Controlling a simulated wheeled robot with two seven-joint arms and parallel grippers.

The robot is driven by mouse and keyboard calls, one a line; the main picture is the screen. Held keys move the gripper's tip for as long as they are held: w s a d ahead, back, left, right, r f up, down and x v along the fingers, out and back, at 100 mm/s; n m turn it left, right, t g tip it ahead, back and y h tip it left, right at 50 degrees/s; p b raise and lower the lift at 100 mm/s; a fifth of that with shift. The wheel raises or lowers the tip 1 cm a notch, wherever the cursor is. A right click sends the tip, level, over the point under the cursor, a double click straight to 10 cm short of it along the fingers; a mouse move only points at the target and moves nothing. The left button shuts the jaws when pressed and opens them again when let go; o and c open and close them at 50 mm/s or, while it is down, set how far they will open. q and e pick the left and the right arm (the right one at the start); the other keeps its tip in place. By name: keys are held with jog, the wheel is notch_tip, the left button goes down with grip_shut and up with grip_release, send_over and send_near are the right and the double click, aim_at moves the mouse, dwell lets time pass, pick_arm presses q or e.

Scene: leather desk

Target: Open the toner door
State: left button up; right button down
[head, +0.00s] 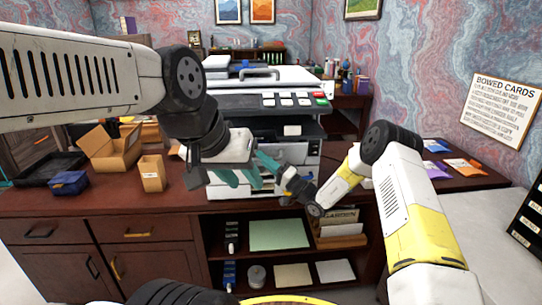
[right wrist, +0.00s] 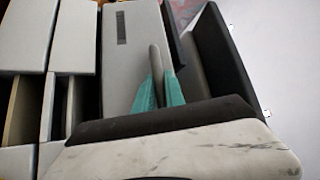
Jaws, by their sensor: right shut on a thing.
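The printer (head: 290,103) stands on the desk in the middle of the head view, with a dark control panel and a light front. In the right wrist view a light grey panel (right wrist: 130,65) carries a slim grey handle (right wrist: 156,62). I cannot tell whether this panel stands open. My right gripper (right wrist: 159,90) has its teal fingers on either side of the handle and is shut on it. In the head view my right gripper (head: 266,162) is at the printer's front. My left gripper (head: 238,178) hangs before the printer's left front, fingers apart, seemingly empty, hiding part of it.
A cardboard box (head: 110,148), a small carton (head: 152,173), a blue bin (head: 68,183) and a black tray (head: 48,170) stand left on the desk. Coloured papers (head: 465,167) lie at right. Shelves below the desk hold paper (head: 278,235). My two grippers are close together.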

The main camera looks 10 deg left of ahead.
notch_tip(320, 180, down, 10)
jog(key=s+n+g+y, duration=0.1)
jog(key=n+g+y, duration=0.2)
jog(key=n, duration=0.2)
jog(key=shift+s+d+f+n, duration=0.2)
jog(key=shift+d+n, duration=0.15)
jog(key=shift+n, duration=0.05)
dwell(0.3)
jog(key=c, duration=1.7)
grip_release()
jog(key=shift+a, duration=0.1)
jog(key=shift+f, duration=0.1)
jog(key=v, duration=0.8)
